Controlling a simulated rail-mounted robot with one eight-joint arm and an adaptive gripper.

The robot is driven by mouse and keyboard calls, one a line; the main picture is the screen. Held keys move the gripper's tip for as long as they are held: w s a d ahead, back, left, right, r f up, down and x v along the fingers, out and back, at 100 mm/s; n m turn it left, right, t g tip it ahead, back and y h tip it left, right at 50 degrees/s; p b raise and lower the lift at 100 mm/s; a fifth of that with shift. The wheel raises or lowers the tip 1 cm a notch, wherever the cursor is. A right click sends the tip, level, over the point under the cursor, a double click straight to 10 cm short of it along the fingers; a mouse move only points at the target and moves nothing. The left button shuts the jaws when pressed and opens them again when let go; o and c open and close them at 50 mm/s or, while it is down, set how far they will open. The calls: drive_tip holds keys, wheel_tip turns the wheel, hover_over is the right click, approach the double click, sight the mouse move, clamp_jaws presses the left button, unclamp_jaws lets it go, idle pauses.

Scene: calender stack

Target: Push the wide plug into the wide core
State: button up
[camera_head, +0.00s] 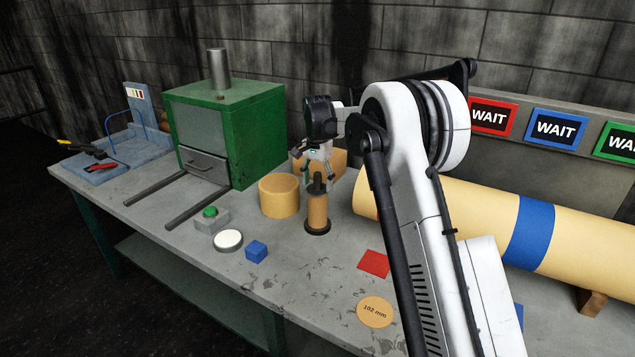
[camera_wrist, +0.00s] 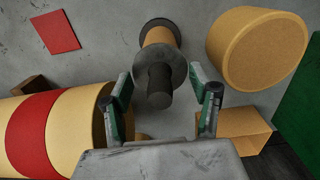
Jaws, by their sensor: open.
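Below my gripper (camera_head: 321,167), an upright tan cylinder (camera_head: 317,212) stands on a dark round base, with a dark flange and a dark post (camera_head: 317,184) on top. In the wrist view the post (camera_wrist: 159,84) points up between the two spread fingers of my gripper (camera_wrist: 168,92), with gaps on both sides. My gripper is open and empty. I cannot tell for sure which parts are the wide plug and wide core.
A large banded roll (camera_head: 480,211) lies on the right side of the bench. A tan open box (camera_wrist: 235,122) stands close behind. A red square (camera_head: 374,263) and tan "102 mm" disc (camera_head: 375,312) lie in front.

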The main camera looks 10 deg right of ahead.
drive_tip(key=shift+r, duration=0.15)
drive_tip(key=shift+r+p, duration=1.35)
drive_tip(key=shift+r, duration=2)
